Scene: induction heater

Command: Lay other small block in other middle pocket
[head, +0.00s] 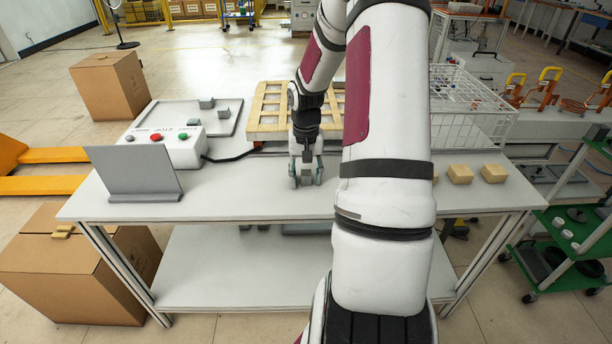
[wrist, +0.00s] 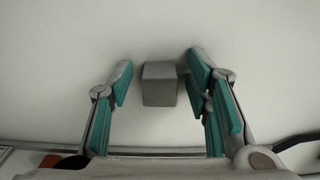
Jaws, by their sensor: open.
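A small grey block (wrist: 159,84) lies on the white table top in the wrist view, between the spread fingers of my gripper (wrist: 160,82). There is a gap on both sides, wider on the left than on the right. I cannot tell which pocket is the middle one meant.
A control box (head: 165,151) with coloured buttons and a grey plate (head: 170,112) with several grey blocks are on the left. A grey panel (head: 132,173) stands at the front left. Tan blocks (head: 460,173) and a white wire basket (head: 480,105) are on the right.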

